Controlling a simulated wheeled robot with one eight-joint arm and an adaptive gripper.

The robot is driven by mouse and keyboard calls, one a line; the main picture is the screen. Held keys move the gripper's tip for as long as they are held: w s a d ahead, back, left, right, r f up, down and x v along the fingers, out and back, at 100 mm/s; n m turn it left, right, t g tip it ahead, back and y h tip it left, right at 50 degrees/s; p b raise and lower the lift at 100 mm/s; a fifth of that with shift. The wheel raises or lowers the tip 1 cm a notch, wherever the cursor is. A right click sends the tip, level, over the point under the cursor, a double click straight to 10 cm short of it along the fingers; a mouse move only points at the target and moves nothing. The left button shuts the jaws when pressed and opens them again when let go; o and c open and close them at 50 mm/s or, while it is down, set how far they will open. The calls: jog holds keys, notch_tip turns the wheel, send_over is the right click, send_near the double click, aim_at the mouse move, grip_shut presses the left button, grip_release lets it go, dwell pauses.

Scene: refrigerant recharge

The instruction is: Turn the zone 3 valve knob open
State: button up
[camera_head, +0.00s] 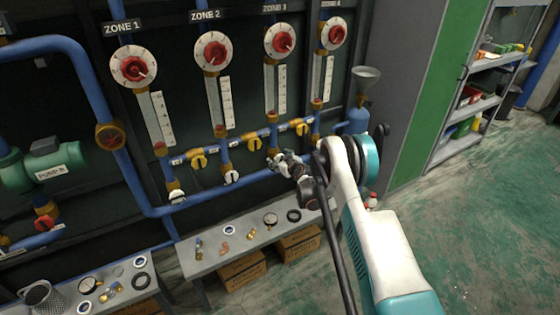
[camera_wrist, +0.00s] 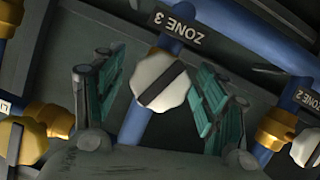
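The zone 3 valve knob (camera_wrist: 152,76) is a white, lobed knob with a dark bar lying diagonally across its face, seen in the wrist view. It sits on a blue pipe below the zone 3 label (camera_wrist: 181,25). My gripper (camera_wrist: 155,92) is open, with one green-padded finger on each side of the knob. Gaps show between the knob and both fingers. The depth of the fingertips relative to the knob is hard to tell. In the head view my gripper (camera_head: 284,163) is at the lower zone 3 pipe and largely hides the knob.
The zone 2 white knob (camera_head: 232,177) and zone 1 white knob (camera_head: 177,196) are to the left. Yellow valves (camera_head: 254,143) sit on the pipe above. A bench (camera_head: 205,262) with small parts stands below. A funnel (camera_head: 366,75) is at the right. Open floor (camera_head: 480,220) lies at the right.

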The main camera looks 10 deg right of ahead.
jog(key=c, duration=0.9)
jog(key=shift+a+n+h, duration=0.1)
jog(key=shift+n+h, duration=0.2)
jog(key=shift+n, duration=0.2)
jog(key=shift+n+t+h, duration=0.6)
jog(key=shift+n, duration=0.5)
jog(key=o, duration=1.1)
jog(key=v, duration=1.2)
